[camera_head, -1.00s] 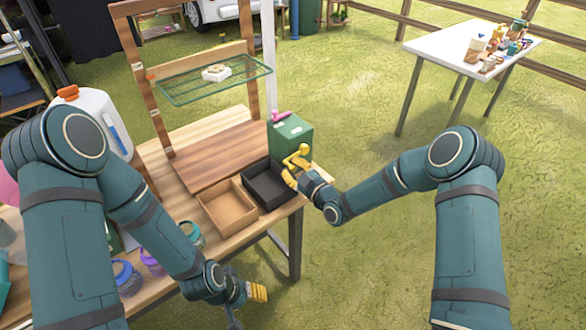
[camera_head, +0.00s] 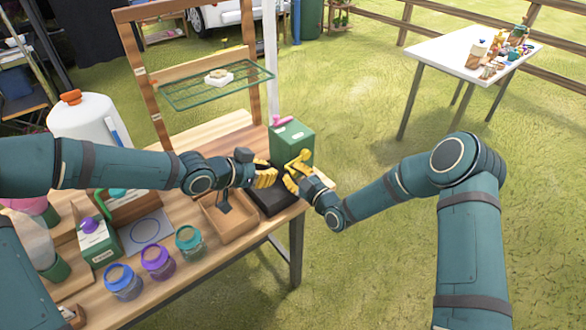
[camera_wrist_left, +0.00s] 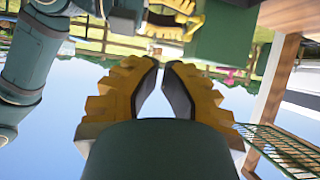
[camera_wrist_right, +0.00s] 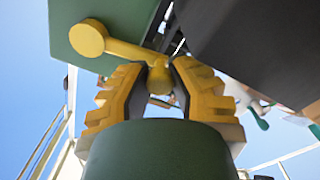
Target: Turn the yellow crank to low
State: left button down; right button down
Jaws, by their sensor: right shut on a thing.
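The yellow crank (camera_head: 301,157) is on the side of a green box (camera_head: 291,137) at the far right corner of the workbench. My right gripper (camera_head: 291,181) is shut on the crank's handle end. The right wrist view shows the crank (camera_wrist_right: 91,38) with its arm running down between the two fingers (camera_wrist_right: 160,78). My left gripper (camera_head: 276,175) is close to the crank and box, above the black tray. In the left wrist view its fingertips (camera_wrist_left: 161,64) look nearly together, with nothing between them. Any setting marks are not readable.
A black tray (camera_head: 262,203) and a brown wooden tray (camera_head: 218,226) lie below my left arm. Several lidded jars (camera_head: 157,262) stand at the bench front. A wire shelf (camera_head: 215,87) rises behind. Open grass lies to the right.

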pick_arm(q)
notch_tip(320, 180, up, 2)
jog(key=w, duration=0.1)
send_over(293, 172)
jog(key=s, duration=0.2)
notch_tip(293, 172, down, 5)
jog(key=shift+w+f+m, duration=0.2)
jog(key=shift+f, duration=0.7)
jog(key=shift+w+f+m, duration=0.2)
jog(key=shift+f, duration=0.7)
jog(key=shift+f, duration=0.1)
jog(key=shift+f, duration=0.6)
pick_arm(e)
jog(key=shift+r, duration=0.1)
jog(key=c, duration=0.8)
grip_release()
jog(key=shift+w, duration=0.1)
